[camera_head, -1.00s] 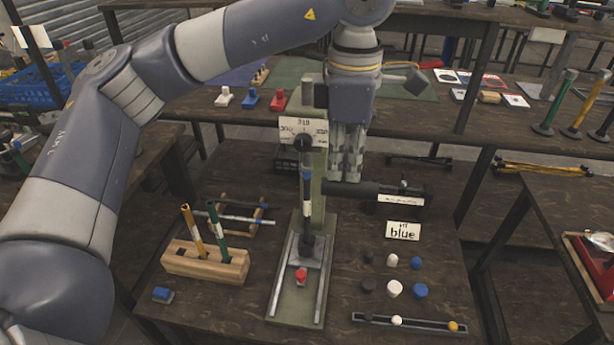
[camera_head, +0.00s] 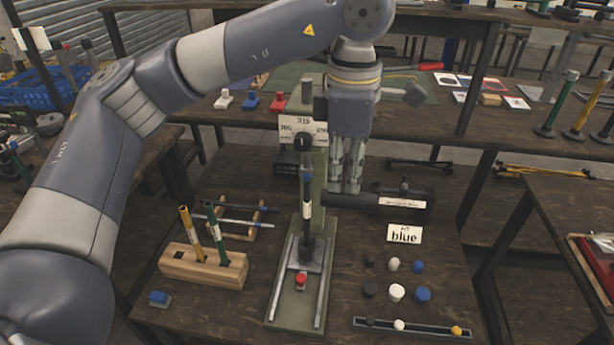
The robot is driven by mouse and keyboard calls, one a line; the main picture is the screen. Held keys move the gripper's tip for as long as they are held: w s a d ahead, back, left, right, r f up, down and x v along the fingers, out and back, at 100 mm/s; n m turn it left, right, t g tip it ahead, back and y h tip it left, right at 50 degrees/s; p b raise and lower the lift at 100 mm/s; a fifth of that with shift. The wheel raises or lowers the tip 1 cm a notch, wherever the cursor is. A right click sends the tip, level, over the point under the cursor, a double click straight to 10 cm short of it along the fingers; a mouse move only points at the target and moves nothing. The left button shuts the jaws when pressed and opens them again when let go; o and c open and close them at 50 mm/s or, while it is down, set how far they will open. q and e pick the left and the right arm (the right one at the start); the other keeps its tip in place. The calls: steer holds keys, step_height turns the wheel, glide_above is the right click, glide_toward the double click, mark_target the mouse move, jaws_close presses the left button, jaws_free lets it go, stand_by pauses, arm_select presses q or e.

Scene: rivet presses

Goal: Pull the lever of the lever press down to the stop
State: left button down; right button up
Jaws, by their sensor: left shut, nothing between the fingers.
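The lever press stands mid-table, with a green upright and base (camera_head: 291,308). Its ram (camera_head: 307,205) is above a small red piece (camera_head: 301,281) on the base. A dark horizontal bar (camera_head: 352,201), seemingly the lever, reaches right from near the upright. My left gripper (camera_head: 346,188) points down, shut and empty, with its fingertips on or just above this bar; contact is hard to tell. The fingers hide part of what is behind them. My right gripper is not in view.
A wooden block (camera_head: 204,264) with coloured rods stands left of the press. A dark labelled part (camera_head: 410,203) sits close to the bar's right end.

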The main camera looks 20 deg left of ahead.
mark_target(342, 191)
arm_select(q)
steer(key=shift+a+f+b, duration=0.1)
steer(key=shift+f+b, duration=0.55)
steer(key=shift+f, duration=0.3)
steer(key=shift+f+b, duration=0.4)
steer(key=shift+f, duration=0.25)
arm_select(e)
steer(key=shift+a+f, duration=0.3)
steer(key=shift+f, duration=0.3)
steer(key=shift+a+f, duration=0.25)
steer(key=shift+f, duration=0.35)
arm_select(q)
steer(key=shift+f+b, duration=1.3)
steer(key=shift+f, duration=0.35)
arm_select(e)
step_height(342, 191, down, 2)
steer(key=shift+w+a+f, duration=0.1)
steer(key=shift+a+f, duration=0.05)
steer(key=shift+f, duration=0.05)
arm_select(q)
steer(key=shift+f, duration=0.1)
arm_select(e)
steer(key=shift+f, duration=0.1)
